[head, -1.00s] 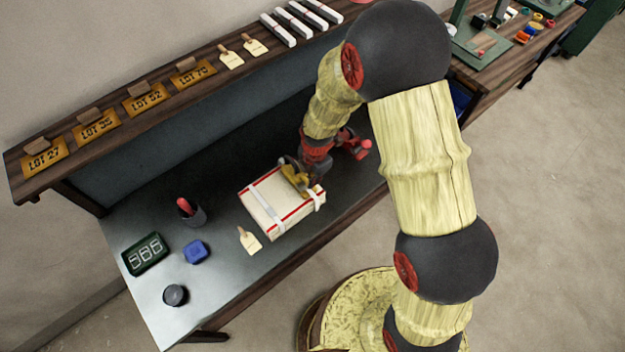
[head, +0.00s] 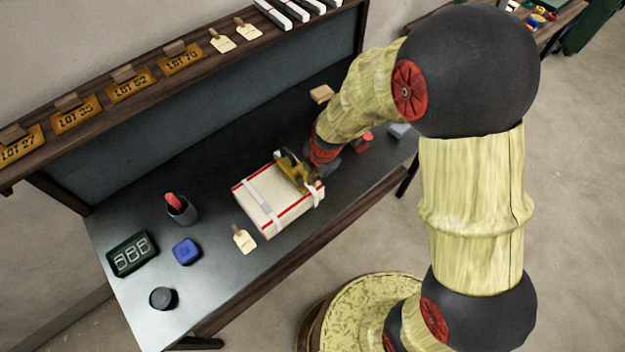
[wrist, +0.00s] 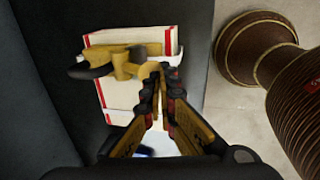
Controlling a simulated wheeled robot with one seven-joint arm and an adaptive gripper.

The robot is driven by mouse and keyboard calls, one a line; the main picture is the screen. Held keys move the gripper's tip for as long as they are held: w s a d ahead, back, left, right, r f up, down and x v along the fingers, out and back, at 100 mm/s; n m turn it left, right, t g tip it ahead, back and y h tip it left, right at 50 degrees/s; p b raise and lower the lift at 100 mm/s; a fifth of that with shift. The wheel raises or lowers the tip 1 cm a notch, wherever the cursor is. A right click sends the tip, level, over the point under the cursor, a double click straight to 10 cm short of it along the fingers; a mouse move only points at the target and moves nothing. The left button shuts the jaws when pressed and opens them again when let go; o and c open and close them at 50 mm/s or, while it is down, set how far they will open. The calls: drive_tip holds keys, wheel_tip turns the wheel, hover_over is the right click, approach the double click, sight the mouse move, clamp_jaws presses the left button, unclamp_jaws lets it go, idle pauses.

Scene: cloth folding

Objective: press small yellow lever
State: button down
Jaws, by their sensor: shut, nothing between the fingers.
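A yellow strapping tool (head: 290,168) with dark parts sits on top of a cream box (head: 262,214) with red edge lines and white straps. In the wrist view the tool (wrist: 122,65) lies across the box (wrist: 117,95). A small pale-yellow lever (wrist: 149,70) sticks out of its right side, toward my fingertips. My gripper (wrist: 161,76) is shut and empty, its fingertips right beside the lever end; I cannot tell whether they touch. In the head view my gripper is low over the box's right end, its fingertips largely hidden by the tool and my arm.
A shelf (head: 195,62) with lot plates runs behind.

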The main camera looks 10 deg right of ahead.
drive_tip(key=f+b, duration=0.1)
drive_tip(key=b, duration=0.4)
drive_tip(key=s+f+t+b, duration=0.1)
drive_tip(key=b, duration=0.3)
drive_tip(key=d+f+y+b, duration=0.1)
drive_tip(key=b, duration=0.4)
drive_tip(key=shift+s+t+b, duration=0.25)
drive_tip(key=shift+t+b, duration=0.05)
drive_tip(key=shift+r, duration=0.85)
